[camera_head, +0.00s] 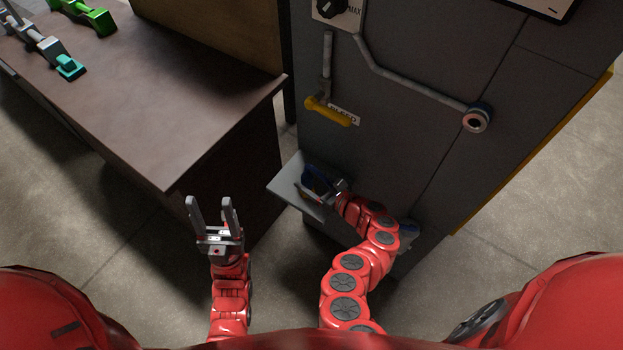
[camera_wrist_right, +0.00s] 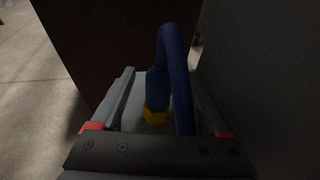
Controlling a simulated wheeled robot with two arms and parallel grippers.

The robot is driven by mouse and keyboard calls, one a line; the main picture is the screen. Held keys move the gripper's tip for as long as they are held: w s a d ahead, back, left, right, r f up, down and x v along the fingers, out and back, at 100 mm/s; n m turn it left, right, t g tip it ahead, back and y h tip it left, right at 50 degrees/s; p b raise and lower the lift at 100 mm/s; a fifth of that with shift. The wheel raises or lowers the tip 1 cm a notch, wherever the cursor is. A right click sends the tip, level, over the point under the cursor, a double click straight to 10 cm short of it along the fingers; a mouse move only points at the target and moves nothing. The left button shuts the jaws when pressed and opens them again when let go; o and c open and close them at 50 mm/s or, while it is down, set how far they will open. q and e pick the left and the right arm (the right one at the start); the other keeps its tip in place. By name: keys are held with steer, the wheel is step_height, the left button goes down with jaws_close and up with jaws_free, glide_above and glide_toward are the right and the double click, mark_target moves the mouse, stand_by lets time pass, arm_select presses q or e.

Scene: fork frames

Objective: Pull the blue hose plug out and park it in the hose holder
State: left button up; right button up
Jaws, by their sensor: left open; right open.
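The blue hose plug (camera_wrist_right: 156,92) stands upright with a yellow hex collar (camera_wrist_right: 155,116) at its foot, on a grey shelf plate (camera_head: 285,184). Its blue hose (camera_wrist_right: 179,65) loops up and back down towards the right finger in the right wrist view. My right gripper (camera_head: 315,186) is open at the shelf, with its fingers on either side of the plug; whether they touch it I cannot tell. The plug's lower end is hidden. In the head view the blue hose (camera_head: 311,177) shows only partly. My left gripper (camera_head: 209,203) is open and empty, left of the shelf.
A grey cabinet (camera_head: 400,75) carries a pipe leading to a round port (camera_head: 476,119), a yellow-handled lever (camera_head: 328,111) and a black knob (camera_head: 331,8). A brown table (camera_head: 150,95) stands at left with a green-ended tool (camera_head: 68,66). Floor shows between.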

steer(key=p+v, duration=0.3)
steer(key=v, duration=1.4)
steer(key=shift+s+d, duration=0.15)
steer(key=shift+f, duration=0.1)
stand_by(0.4)
